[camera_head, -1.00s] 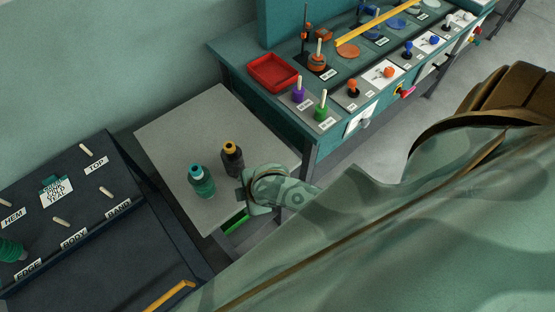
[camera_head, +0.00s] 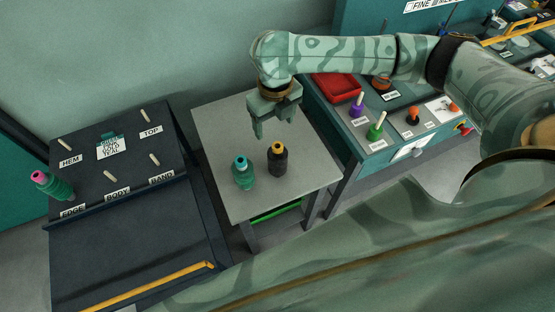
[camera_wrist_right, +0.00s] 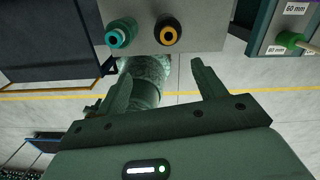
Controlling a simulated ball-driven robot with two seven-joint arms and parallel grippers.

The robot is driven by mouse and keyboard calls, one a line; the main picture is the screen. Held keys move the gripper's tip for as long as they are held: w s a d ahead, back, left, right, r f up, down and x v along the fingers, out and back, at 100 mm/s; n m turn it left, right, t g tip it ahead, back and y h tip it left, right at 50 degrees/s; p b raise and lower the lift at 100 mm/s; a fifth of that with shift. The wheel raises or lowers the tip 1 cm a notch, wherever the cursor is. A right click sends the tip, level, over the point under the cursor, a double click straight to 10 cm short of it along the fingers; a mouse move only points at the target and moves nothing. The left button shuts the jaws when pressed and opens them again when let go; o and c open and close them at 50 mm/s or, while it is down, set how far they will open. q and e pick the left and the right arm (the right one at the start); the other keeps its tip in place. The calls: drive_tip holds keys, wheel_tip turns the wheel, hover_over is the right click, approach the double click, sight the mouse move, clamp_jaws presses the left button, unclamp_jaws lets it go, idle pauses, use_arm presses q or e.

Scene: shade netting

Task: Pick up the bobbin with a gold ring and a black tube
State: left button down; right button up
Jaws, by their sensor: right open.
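The black bobbin with a gold ring on its top (camera_head: 278,162) stands upright on the small grey table (camera_head: 220,120). In the right wrist view its gold-ringed top and dark centre (camera_wrist_right: 167,36) show from above, beyond the fingertips. A teal bobbin (camera_head: 244,178) stands just left of it, and it also shows in the right wrist view (camera_wrist_right: 119,34). My right gripper (camera_head: 273,132) is open and empty over the table, behind the black bobbin in the head view. Its two fingers (camera_wrist_right: 158,68) show apart in the wrist view. My left gripper is out of view.
A dark rack with labelled pegs (camera_head: 108,180) stands left of the table and holds a green bobbin with a pink top (camera_head: 52,186). Right is a teal bench with a red tray (camera_head: 335,88), a purple bobbin (camera_head: 357,108) and a green bobbin (camera_head: 376,131).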

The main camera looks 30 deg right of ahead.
drive_tip(key=d, duration=0.1)
drive_tip(key=b, duration=0.4)
approach(278, 145)
drive_tip(key=f, duration=0.2)
drive_tip(key=s+f, duration=0.1)
drive_tip(key=f, duration=0.1)
drive_tip(key=s+a+f, duration=0.1)
drive_tip(key=f, duration=0.1)
drive_tip(key=shift+a, duration=0.15)
drive_tip(key=f, duration=0.1)
drive_tip(key=f+b, duration=0.1)
drive_tip(key=f, duration=0.3)
drive_tip(key=shift+d+f, duration=0.15)
drive_tip(key=shift+d, duration=0.1)
drive_tip(key=c, duration=1.5)
